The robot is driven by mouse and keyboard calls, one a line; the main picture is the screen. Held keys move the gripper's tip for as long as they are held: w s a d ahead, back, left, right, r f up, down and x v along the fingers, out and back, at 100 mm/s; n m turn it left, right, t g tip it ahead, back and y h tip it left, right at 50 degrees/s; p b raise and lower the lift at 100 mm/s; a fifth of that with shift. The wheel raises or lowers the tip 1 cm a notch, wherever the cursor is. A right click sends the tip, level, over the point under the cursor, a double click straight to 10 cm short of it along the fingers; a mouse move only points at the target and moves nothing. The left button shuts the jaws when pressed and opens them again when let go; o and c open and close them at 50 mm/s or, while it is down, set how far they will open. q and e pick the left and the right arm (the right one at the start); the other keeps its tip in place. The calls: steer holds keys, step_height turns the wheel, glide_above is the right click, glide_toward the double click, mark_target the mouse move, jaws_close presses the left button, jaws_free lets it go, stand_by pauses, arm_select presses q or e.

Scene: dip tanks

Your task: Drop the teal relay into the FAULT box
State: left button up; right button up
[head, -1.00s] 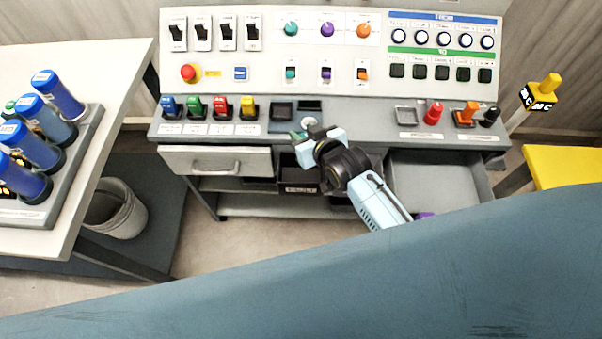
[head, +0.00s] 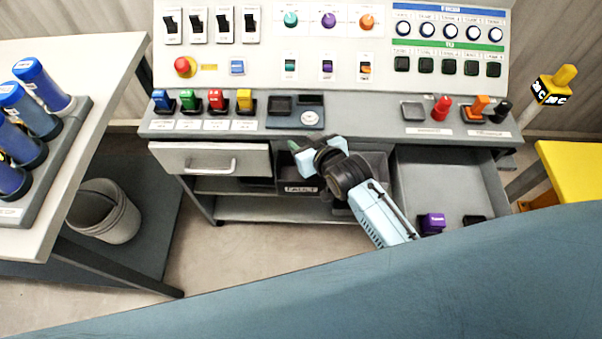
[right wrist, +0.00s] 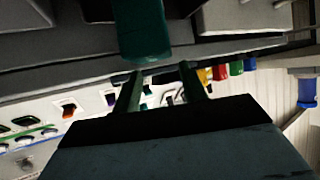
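The teal relay (right wrist: 143,30) shows upright at the top of the right wrist view, just beyond my fingertips and off to the left of the gap between them. My right gripper (right wrist: 161,68) has its two fingers spread, with nothing seen between them. In the head view my right gripper (head: 303,147) is over the back part of the dark FAULT box (head: 302,189), which sits below the console edge with its label facing out. In that view the relay is mostly hidden by the gripper. My left gripper is out of view.
An open grey drawer (head: 445,178) at right holds a purple relay (head: 432,223) and a dark piece. Coloured switches line the console ledge (head: 360,122). A table with blue cylinders stands at left, a waste bin (head: 103,215) below it.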

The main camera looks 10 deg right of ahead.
steer(key=shift+o, duration=1.4)
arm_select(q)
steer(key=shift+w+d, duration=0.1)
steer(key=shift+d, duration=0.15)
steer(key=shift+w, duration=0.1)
arm_select(e)
steer(key=shift+s+d, duration=0.1)
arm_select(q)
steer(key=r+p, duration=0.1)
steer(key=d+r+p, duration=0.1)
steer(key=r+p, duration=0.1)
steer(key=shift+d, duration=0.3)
arm_select(e)
steer(key=v, duration=1.3)
steer(key=shift+s, duration=0.1)
